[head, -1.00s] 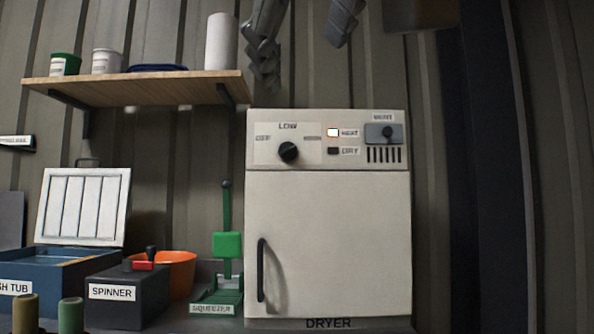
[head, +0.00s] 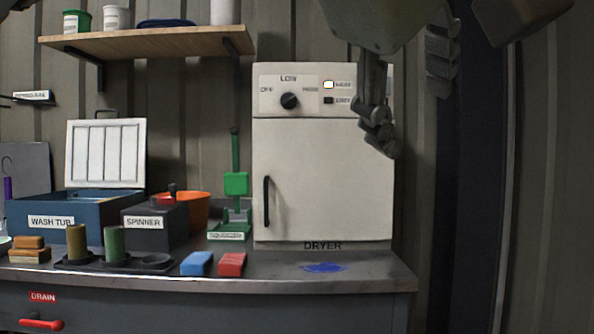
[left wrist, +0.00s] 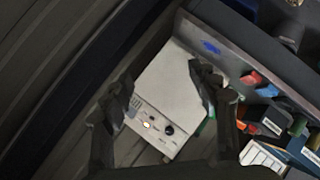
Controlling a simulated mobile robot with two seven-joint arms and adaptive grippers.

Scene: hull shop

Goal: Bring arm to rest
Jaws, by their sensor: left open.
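My left gripper (head: 412,128) hangs in the upper right of the head view, in front of the right side of the white dryer (head: 320,180), hiding part of its panel. Its fingers are spread and nothing is between them. In the left wrist view the open fingers (left wrist: 160,75) frame the dryer (left wrist: 170,85) from above, with free space between. The dryer door is closed; its knob (head: 290,101) points up to LOW and a small light (head: 328,85) beside it glows. My right gripper is not in view.
A grey bench (head: 340,285) carries a blue wash tub (head: 100,225) with a raised lid, a spinner (head: 150,240), a green squeezer (head: 236,185), a blue block (head: 197,263) and a red block (head: 232,264). A wooden shelf (head: 160,42) is at upper left. The right side is clear.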

